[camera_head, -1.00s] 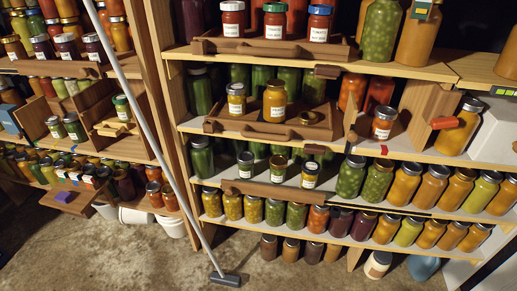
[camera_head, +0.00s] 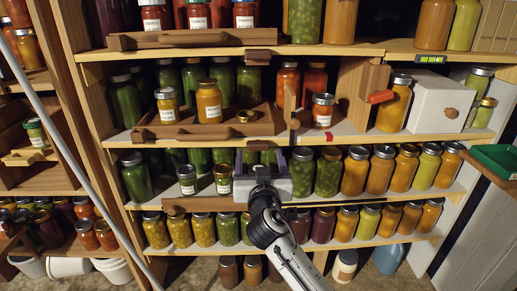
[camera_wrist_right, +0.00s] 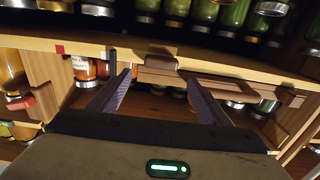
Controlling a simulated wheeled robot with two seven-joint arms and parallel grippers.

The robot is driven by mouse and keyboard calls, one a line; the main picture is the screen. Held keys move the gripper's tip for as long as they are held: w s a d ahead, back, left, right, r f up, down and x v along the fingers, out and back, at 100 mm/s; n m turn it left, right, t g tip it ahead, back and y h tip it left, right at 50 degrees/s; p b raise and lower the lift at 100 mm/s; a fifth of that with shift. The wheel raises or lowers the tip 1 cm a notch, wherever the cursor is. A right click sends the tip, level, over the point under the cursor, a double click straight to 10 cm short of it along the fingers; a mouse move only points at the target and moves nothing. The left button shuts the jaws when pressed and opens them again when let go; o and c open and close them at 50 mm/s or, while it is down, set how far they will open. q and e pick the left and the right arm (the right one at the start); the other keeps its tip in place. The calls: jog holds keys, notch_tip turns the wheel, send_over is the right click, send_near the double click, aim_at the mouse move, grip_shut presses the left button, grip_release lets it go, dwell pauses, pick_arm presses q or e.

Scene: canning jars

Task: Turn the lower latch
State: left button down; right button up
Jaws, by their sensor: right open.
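The lower latch (camera_head: 258,146) is a small brown wooden block on the front edge of the middle shelf, below a wooden tray (camera_head: 160,133). It lies roughly along the edge. In the right wrist view, which shows the shelf upside down, the latch (camera_wrist_right: 162,63) is just beyond the fingertips. My right gripper (camera_head: 262,162) is open and empty, in front of and slightly below the latch; its two dark fingers (camera_wrist_right: 158,80) are spread on either side of the latch's line. I see no contact. A similar upper latch (camera_head: 258,57) is on the shelf edge above. My left gripper is not in view.
Jars crowd the shelves, including green jars (camera_head: 328,175) beside my gripper. A red tag (camera_head: 326,137) is on the shelf edge to the right. A white box (camera_head: 428,103) and a green tray (camera_head: 498,158) are farther right. A silver pole (camera_head: 75,170) slants at left.

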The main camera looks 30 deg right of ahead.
aim_at(258, 145)
jog(key=x, duration=0.6)
jog(key=shift+w, duration=0.25)
jog(key=shift+c, duration=0.2)
jog(key=shift+f, duration=0.1)
jog(key=c, duration=1)
